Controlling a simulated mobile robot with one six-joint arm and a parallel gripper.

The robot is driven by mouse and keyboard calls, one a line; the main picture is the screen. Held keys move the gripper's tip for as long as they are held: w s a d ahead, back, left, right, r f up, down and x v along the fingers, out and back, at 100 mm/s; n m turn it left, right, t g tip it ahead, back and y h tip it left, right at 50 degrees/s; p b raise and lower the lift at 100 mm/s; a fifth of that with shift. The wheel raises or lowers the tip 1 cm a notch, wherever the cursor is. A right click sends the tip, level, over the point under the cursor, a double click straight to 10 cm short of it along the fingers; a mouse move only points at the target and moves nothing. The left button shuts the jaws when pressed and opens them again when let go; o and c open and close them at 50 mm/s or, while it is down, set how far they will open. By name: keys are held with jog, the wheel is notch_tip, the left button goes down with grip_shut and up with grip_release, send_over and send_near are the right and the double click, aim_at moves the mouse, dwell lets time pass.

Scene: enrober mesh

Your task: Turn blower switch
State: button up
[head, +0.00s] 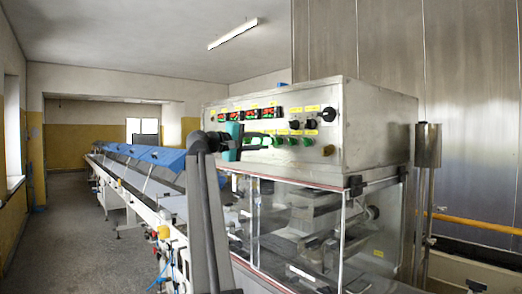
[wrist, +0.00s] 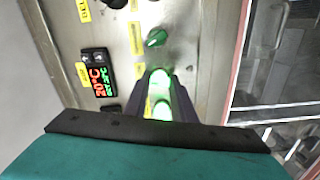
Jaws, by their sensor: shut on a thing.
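A control panel (head: 215,114) on a steel cabinet carries a row of green switches. My gripper (head: 267,138) reaches its left part from the left, its fingers at the panel face. In the wrist view my gripper (wrist: 160,76) is shut on a lit green switch (wrist: 160,80), with one dark finger on either side. A second green glow lies between the fingers, nearer the palm. Another green switch (wrist: 156,37) sits just beyond the fingertips, apart from them, its handle tilted. The yellow labels are too small to read, so I cannot tell which switch is the blower's.
Red-green digital displays (head: 252,114) line the panel top; one display (wrist: 99,73) is left of my fingers. Black knobs (head: 328,114) sit at the panel's right. Clear guards (head: 300,222) enclose machinery below. A long conveyor (head: 125,178) runs back at left, beside open floor.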

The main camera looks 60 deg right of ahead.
jog(key=m+b, duration=0.2)
jog(key=m, duration=0.1)
jog(key=shift+f, duration=0.15)
jog(key=shift+m+b, duration=0.3)
jog(key=o, duration=1.1)
jog(key=shift+c, duration=0.2)
jog(key=shift+a, duration=0.1)
jog(key=b+v, duration=0.1)
jog(key=v, duration=1.2)
jog(key=shift+w+a, duration=0.2)
jog(key=shift+a, duration=0.1)
jog(key=shift+w, duration=0.1)
